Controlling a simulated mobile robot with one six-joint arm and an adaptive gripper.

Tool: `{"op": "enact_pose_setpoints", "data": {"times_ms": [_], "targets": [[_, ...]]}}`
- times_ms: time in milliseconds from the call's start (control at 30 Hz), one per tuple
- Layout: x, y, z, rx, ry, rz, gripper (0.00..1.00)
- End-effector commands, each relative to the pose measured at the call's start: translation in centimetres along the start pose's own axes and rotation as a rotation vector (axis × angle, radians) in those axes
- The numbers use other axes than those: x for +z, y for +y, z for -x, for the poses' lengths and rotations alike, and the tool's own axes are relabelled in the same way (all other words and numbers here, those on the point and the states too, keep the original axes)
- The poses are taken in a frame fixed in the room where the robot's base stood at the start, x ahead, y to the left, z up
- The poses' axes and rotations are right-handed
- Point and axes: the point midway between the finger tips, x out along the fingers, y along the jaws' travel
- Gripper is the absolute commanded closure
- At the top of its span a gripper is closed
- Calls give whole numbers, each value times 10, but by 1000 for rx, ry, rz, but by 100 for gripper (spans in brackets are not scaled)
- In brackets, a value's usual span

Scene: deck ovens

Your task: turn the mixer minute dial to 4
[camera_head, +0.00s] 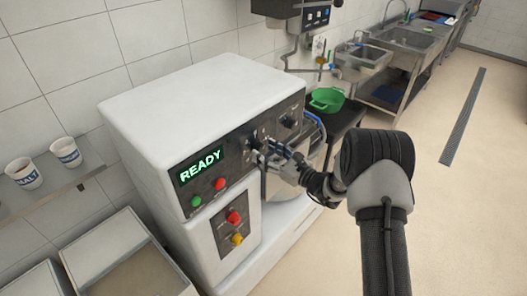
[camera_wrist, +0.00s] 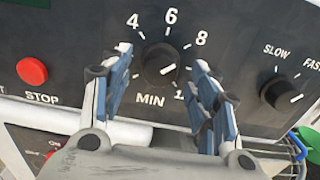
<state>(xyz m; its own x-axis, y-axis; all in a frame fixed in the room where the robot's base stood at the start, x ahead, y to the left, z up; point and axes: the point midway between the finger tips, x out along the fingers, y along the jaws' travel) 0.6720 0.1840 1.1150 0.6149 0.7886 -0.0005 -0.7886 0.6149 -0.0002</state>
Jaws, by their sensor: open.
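The mixer minute dial (camera_wrist: 160,66) is a round black knob above the label MIN on the dark panel. Its white pointer line aims right and slightly upward, past the 8 mark. The 4 is at its upper left, the 6 at the top; a number at lower right is partly hidden by a finger. My gripper (camera_wrist: 161,72) is open, with one blue-padded finger left of the knob and one right of it. Gaps show between the knob and both fingers. In the head view my gripper (camera_head: 262,150) is at the panel and partly covers the dial.
A SLOW/FAST knob (camera_wrist: 284,92) is to the right of the dial. A red STOP button (camera_wrist: 32,71) is to the left. The green READY display (camera_head: 200,166) is on the white mixer housing (camera_head: 190,105).

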Motion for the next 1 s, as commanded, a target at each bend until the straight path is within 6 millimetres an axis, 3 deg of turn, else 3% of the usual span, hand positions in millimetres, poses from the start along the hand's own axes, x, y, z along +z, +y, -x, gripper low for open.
{"op": "enact_pose_setpoints", "data": {"times_ms": [200,467,1000], "targets": [[-1,0,-16,0,0,0,45],[0,0,-18,0,0,-1,45],[0,0,-17,0,0,0,80]]}}
